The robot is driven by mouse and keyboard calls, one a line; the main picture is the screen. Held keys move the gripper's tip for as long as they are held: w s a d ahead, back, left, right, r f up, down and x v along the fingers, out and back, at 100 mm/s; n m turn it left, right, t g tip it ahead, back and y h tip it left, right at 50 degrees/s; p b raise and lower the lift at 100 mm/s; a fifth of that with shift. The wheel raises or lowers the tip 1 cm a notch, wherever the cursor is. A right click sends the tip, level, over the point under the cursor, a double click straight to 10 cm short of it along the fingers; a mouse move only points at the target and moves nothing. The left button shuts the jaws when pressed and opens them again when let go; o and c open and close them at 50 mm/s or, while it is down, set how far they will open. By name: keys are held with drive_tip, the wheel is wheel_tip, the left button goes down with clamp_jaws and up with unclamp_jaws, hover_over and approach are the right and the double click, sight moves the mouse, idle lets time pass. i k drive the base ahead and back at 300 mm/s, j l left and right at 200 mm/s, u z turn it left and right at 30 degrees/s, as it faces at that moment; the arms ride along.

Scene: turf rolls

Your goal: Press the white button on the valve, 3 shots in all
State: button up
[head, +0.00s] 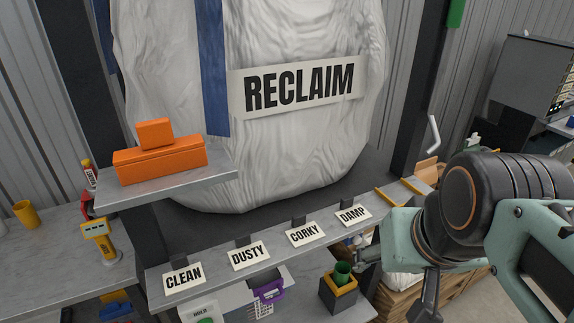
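I cannot make out the valve or its white button in the head view. A dark green cup (342,272) stands in a black holder with a yellow rim (339,292), low at centre right. My gripper (366,261) shows only in part, just right of the cup and below the DAMP label. My own dark and teal arm links cover much of the right side. Whether the fingers are open or shut is not clear. A large white bag with a RECLAIM sign (299,87) hangs behind.
A grey ledge carries the CLEAN (184,277), DUSTY (249,255), CORKY (306,234) and DAMP (353,215) labels. Orange boxes (160,160) sit on a raised shelf at left. A yellow handheld device (101,241) and yellow cup (25,213) stand lower left. A purple item (268,291) is below DUSTY.

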sight(356, 239)
drive_tip(key=k+l+u, duration=0.2)
drive_tip(key=l+u, duration=0.15)
drive_tip(key=k+l+u, duration=0.2)
drive_tip(key=l+u, duration=0.15)
drive_tip(key=k+l+u, duration=0.3)
drive_tip(key=i+z, duration=0.1)
drive_tip(key=z, duration=0.4)
drive_tip(key=k, duration=0.65)
